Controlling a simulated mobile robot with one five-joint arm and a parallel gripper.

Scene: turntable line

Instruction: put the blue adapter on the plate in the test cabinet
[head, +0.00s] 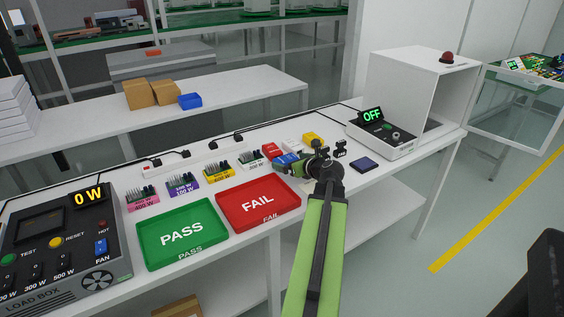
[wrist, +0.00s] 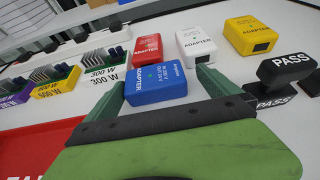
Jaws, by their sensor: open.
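The blue adapter (wrist: 157,84) lies on the white bench, between the two spread fingers of my gripper (wrist: 163,92) in the wrist view. The fingers stand apart on either side of it, and I cannot tell whether either touches it. In the head view the blue adapter (head: 285,160) is partly hidden by my gripper (head: 288,168). The white test cabinet (head: 397,72) stands at the right end of the bench, with its clear door (head: 520,108) swung open to the right. A plate inside is not clear to see.
A red adapter (wrist: 147,49), a white adapter (wrist: 197,44) and a yellow adapter (wrist: 250,36) lie just beyond. PASS stamp (wrist: 289,72) is on the right. Green PASS tray (head: 184,256) and red FAIL tray (head: 277,216) lie left. An OFF-display unit (head: 380,138) fronts the cabinet.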

